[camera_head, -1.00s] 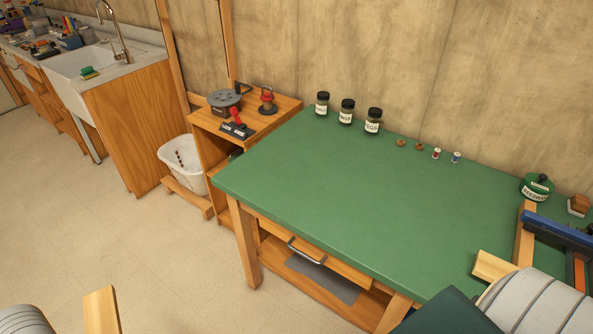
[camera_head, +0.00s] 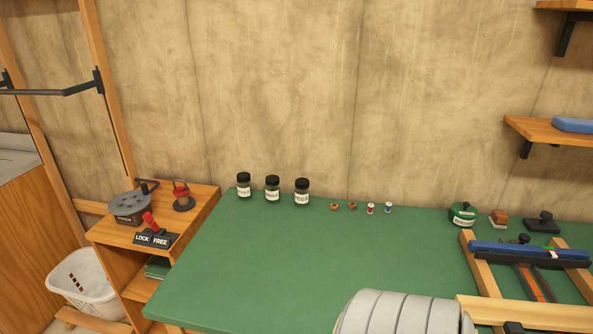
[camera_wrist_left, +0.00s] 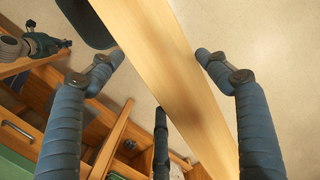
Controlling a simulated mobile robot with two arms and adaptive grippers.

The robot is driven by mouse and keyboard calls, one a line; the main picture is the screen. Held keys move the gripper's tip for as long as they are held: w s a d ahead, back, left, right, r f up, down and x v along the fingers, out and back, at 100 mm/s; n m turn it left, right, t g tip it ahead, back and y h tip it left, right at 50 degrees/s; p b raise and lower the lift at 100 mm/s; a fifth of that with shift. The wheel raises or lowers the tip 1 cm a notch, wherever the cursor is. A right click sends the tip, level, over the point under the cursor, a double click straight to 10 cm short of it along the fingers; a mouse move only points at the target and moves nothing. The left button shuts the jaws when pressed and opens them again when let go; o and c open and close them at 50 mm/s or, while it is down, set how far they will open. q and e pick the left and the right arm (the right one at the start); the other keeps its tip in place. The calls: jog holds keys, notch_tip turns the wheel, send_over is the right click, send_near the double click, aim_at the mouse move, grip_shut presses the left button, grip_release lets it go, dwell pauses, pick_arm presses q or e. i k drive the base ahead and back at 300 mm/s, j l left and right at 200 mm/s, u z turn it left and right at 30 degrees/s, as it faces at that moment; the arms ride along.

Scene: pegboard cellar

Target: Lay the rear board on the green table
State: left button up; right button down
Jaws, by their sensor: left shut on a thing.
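In the left wrist view a long pale wooden board (camera_wrist_left: 165,65) runs between the two blue ribbed fingers of my left gripper (camera_wrist_left: 168,68). The gripper is shut on the board, with tan floor showing beyond it. In the head view the green table (camera_head: 290,265) fills the lower middle, its centre bare. A pale wooden bar (camera_head: 530,311) crosses the lower right, beside a grey ribbed part of my arm; I cannot tell whether it is the held board. Neither gripper's fingertips show in the head view.
Jars (camera_head: 272,188) and small spools line the table's back edge. A green tin (camera_head: 462,214) and a wooden frame with a blue bar (camera_head: 520,250) stand at right. A wooden cabinet (camera_head: 190,228) and white basket (camera_head: 85,280) are at left.

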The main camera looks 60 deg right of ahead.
aim_at(303, 268)
jog(key=i+z, duration=0.2)
jog(key=z, duration=0.25)
jog(key=i+j+z, duration=0.1)
jog(key=z, duration=0.3)
jog(key=i+j+z, duration=0.15)
jog(key=z, duration=0.3)
jog(key=i+j, duration=0.05)
jog(key=i, duration=0.05)
